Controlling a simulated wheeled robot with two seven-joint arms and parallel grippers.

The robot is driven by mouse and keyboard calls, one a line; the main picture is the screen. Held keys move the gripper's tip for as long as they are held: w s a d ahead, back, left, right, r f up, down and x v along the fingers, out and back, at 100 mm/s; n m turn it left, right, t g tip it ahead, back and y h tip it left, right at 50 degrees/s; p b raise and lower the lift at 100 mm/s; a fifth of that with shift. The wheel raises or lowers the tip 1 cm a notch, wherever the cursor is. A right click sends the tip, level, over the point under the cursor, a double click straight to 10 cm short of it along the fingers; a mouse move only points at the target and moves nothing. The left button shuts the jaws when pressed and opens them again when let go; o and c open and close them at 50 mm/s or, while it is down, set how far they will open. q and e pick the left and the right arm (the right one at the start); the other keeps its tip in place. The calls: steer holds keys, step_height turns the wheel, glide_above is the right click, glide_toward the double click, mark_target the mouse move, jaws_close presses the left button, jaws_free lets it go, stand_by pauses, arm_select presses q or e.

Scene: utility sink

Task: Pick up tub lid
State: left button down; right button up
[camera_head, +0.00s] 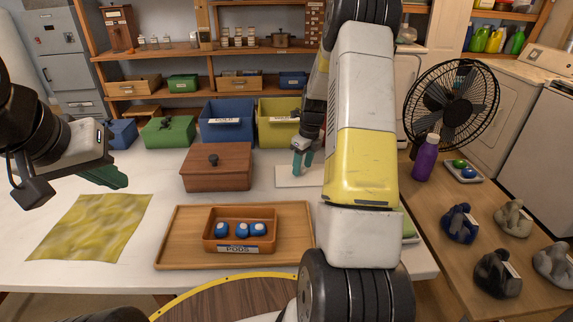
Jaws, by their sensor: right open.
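A brown wooden box (217,180) stands behind the tray, topped by a flat lid (232,163) with a dark knob. An open reddish-brown tub (211,246) labelled PODS holds blue-and-white pods. I cannot tell for sure which piece is the tub lid. My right gripper (302,163) is open, fingers down, right of the brown box and over a flat white piece (287,181). My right arm hides part of that piece. My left gripper (106,178) is at the left, above the white table behind the yellow cloth; its finger gap does not show clearly.
The wooden tray (173,248) is under the tub. A yellow cloth (92,226) lies at the left. Blue (226,124) and yellow (277,131) bins and a green box (169,132) line the back. A fan (452,100) and purple bottle (426,158) stand at the right.

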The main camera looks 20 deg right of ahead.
steer(key=shift+f, duration=0.3)
jaws_close()
steer(key=shift+r, duration=0.1)
